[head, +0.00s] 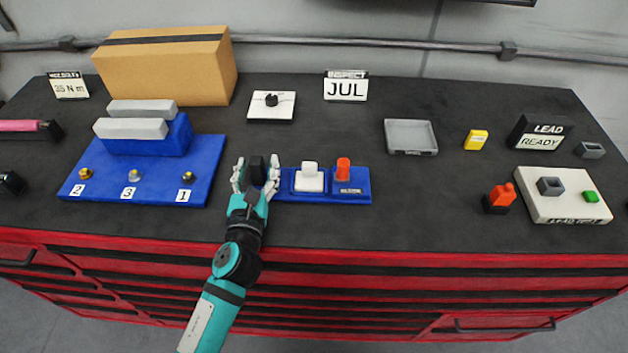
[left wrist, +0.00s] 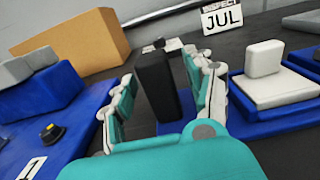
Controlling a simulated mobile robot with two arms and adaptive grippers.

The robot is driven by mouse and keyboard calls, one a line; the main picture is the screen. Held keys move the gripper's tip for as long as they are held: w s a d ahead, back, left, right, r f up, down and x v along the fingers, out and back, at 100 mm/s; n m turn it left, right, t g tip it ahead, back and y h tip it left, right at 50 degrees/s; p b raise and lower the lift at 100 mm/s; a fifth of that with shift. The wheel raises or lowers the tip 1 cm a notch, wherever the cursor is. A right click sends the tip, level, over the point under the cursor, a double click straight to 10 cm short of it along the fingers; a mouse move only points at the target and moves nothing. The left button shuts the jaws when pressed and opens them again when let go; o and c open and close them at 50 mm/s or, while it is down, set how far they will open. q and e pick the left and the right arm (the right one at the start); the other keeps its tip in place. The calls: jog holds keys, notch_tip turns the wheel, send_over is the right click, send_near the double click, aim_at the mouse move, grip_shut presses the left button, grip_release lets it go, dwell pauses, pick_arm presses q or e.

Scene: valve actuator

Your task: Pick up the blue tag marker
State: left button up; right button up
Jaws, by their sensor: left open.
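I see no marker that is clearly blue. A dark, near-black upright block (head: 256,169) stands at the left end of a blue tray (head: 284,198). It also shows in the left wrist view (left wrist: 156,88), with blue tray surface at its foot. My left gripper (head: 257,172) is open, with its fingers on both sides of the block. I cannot tell whether they touch it. On the same tray, a white block (head: 310,178) and an orange-red peg (head: 343,169) stand to the right. My right gripper is not in view.
A blue board (head: 140,180) with numbered knobs lies to the left. A cardboard box (head: 165,68) stands at the back left. The bench front centre-right is clear.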

pick_arm(q)
grip_shut()
jog(key=shift+r, duration=0.15)
dwell(0.4)
